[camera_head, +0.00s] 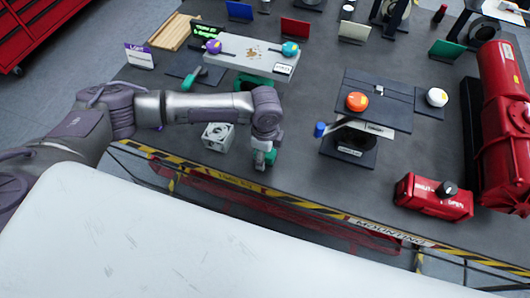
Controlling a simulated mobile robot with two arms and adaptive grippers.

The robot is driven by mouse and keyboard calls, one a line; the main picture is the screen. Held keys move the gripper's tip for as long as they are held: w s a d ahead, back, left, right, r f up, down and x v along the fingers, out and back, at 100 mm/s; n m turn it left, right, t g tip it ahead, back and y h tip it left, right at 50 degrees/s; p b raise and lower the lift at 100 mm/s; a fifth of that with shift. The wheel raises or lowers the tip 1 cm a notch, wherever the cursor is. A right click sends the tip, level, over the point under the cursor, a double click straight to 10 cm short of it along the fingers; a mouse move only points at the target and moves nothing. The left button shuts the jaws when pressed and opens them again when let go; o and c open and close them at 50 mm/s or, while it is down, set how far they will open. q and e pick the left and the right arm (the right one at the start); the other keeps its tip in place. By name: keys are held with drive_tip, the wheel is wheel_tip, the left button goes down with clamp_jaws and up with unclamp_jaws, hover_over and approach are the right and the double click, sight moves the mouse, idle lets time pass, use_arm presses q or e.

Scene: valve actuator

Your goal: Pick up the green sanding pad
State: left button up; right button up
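A teal-green round pad (290,48) with a yellow spot and a dark handle lies at the right end of a pale board (247,55); it looks like the green sanding pad. A matching purple pad (213,46) lies at the board's left end. My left gripper (265,159) points down over the table near its front edge, well in front of the board and apart from both pads. A teal-green part shows at its fingers; I cannot tell whether this is the gripper's own or something held. My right gripper is out of view.
A grey-white block (218,137) stands left of my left gripper. A dark stand (372,100) with an orange knob (357,102) is to the right. A red box (433,198) and large red cylinder (503,120) fill the right side. Bare tabletop lies between board and stand.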

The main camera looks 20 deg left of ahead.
use_arm(q)
drive_tip(key=shift+c, duration=0.2)
drive_tip(key=c, duration=1.3)
drive_tip(key=shift+o, duration=0.2)
wheel_tip(320, 180, up, 9)
drive_tip(key=shift+f+b, duration=0.1)
drive_tip(key=shift+b, duration=1.1)
drive_tip(key=shift+r, duration=0.65)
